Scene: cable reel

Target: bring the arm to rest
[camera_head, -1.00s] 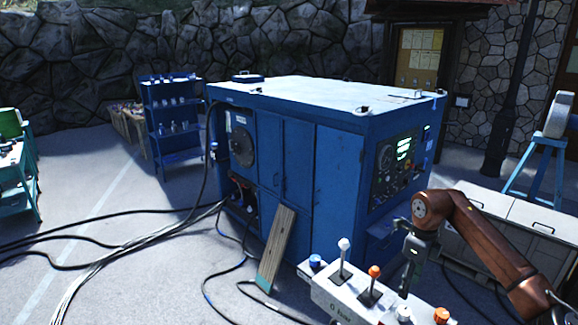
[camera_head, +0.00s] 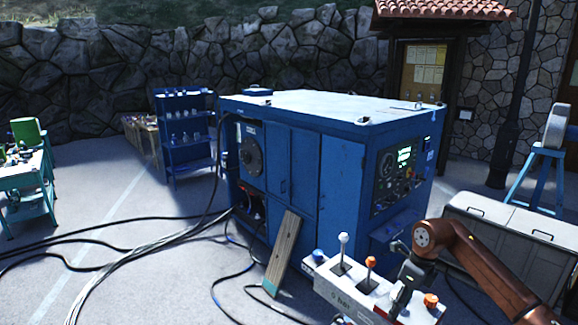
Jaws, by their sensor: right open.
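My right arm comes in from the lower right, with a brown-orange forearm and a dark wrist. My right gripper (camera_head: 399,299) points down at the right end of a white control box. It is open, with nothing seen between its fingers, and its tips overlap the box in the picture; whether they touch it I cannot tell. The control box (camera_head: 345,296) has a white-knobbed lever (camera_head: 342,252), an orange-knobbed lever (camera_head: 370,269) and an orange button (camera_head: 430,300). My left gripper is not in view.
A large blue machine cabinet (camera_head: 300,185) with a lit panel stands behind the box. A wooden plank (camera_head: 283,250) leans on it. Black cables (camera_head: 110,240) run over the ground at left. A grey chest (camera_head: 520,240) stands right. A blue shelf (camera_head: 187,135) and green bench (camera_head: 28,180) stand farther back.

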